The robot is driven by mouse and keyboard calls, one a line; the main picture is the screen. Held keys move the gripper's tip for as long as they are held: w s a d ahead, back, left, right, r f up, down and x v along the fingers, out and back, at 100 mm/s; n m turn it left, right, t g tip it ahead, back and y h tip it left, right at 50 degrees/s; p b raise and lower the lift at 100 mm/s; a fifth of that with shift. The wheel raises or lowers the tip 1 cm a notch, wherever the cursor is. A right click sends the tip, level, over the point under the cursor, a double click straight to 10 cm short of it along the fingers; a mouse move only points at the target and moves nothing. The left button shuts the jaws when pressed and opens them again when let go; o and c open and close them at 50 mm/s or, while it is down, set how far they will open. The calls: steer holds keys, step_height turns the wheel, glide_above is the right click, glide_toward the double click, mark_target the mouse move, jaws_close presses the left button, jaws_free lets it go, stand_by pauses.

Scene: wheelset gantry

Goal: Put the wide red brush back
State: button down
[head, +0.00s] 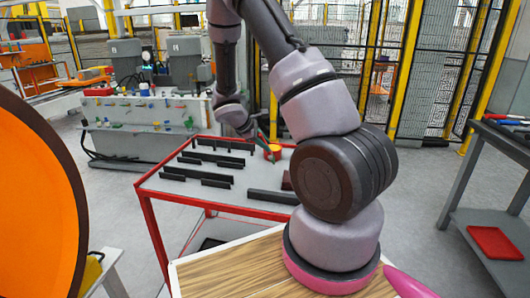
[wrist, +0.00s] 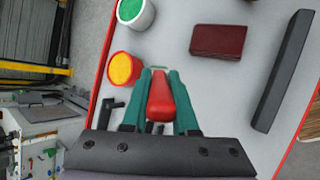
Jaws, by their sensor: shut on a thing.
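The red brush (wrist: 160,97) is between the teal fingers of my gripper (wrist: 160,78) in the wrist view. Its rounded red end faces the camera, and the rest of it is hidden below. My gripper is shut on it. In the head view my gripper (head: 262,137) is over the far right part of the red-framed table (head: 225,178), and the brush cannot be made out there. A red cup with a yellow inside (wrist: 124,69) is just left of the fingers in the wrist view; it also shows in the head view (head: 274,153).
A white cup with a green inside (wrist: 136,12), a dark red block (wrist: 218,41) and a long black bar (wrist: 284,70) are on the grey tabletop. Several black rails (head: 217,159) line its left part. A wooden-topped surface (head: 230,270) is nearer to me.

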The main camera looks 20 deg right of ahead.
steer(key=shift+f, duration=1.4)
steer(key=c, duration=0.7)
jaws_free()
steer(key=shift+f, duration=0.1)
steer(key=v, duration=1.2)
steer(key=shift+s+a+r+m+t+y, duration=0.95)
steer(key=shift+s+r+m+y, duration=1.2)
steer(key=shift+s+r, duration=2.05)
steer(key=shift+s+a+r+m+t+y, duration=0.8)
steer(key=shift+s+a+r+m+y, duration=0.4)
steer(key=shift+s+r+m, duration=2.85)
steer(key=shift+s+a+r+m+t+y, duration=0.95)
steer(key=shift+s+r+m+y, duration=0.7)
steer(key=shift+s+r, duration=2.7)
